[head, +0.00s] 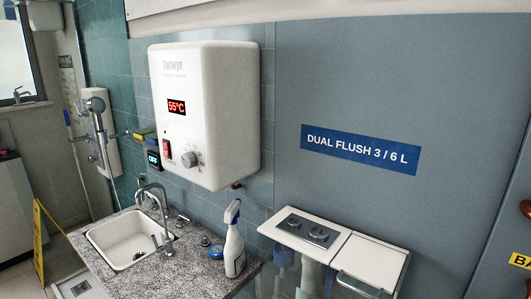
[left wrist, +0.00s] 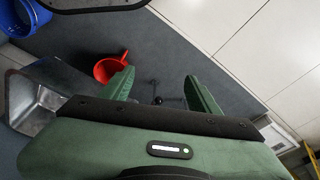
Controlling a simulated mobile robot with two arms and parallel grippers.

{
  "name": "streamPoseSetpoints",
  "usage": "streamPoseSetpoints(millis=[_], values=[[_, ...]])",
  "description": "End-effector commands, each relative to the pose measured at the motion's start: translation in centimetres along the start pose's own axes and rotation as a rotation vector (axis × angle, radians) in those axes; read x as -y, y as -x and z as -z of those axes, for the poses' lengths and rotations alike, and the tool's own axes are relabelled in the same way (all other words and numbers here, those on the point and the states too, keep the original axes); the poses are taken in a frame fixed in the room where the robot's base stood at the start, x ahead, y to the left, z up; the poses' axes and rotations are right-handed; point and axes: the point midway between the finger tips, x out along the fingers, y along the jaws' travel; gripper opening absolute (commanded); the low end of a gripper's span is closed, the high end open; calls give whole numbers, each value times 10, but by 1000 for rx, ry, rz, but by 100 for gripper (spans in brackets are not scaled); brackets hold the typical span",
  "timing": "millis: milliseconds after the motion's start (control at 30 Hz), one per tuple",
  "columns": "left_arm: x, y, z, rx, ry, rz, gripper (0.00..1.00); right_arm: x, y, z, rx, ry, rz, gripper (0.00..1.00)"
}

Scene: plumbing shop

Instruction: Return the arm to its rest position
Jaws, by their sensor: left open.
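My left gripper (left wrist: 162,88) shows in the left wrist view. Its two green fingers stand wide apart with nothing between them. Beyond the fingers is a dark grey surface, with a small dark knob or rod seen in the gap. A red funnel-like thing (left wrist: 108,68) lies past the left finger, apart from it as far as I can tell. Neither of my arms shows in the head view, and my right gripper is in no view.
The head view shows a white water heater (head: 205,110) reading 55°C above a granite counter (head: 195,262) with a sink (head: 125,238) and spray bottle (head: 233,250). A dual-flush panel (head: 305,232) is at right. The wrist view shows a blue bucket (left wrist: 28,18) and pale tiles (left wrist: 265,45).

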Motion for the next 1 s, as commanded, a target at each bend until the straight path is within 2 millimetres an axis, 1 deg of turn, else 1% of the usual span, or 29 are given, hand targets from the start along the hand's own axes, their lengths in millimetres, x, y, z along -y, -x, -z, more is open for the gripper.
streamPoseSetpoints(millis=[33,67,100,167,200,300,400,500,633,1000], values=[[-2,-27,-21,21,-3,-2,61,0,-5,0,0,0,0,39],[-2,-39,-32,27,-4,-3,61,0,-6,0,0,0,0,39],[-3,-54,-47,36,-6,-4,61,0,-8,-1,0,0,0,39],[-4,-76,-72,50,-9,-5,61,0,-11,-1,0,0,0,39],[-5,-88,-88,58,-11,-6,61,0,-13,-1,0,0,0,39],[-6,-111,-128,76,-16,-7,61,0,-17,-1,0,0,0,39],[-6,-125,-160,91,-20,-8,61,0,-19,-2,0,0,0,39],[-6,-131,-181,98,-23,-9,61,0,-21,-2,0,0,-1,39],[-6,-134,-194,103,-25,-9,61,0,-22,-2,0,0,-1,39],[-6,-134,-195,103,-25,-9,61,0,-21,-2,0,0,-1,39]])
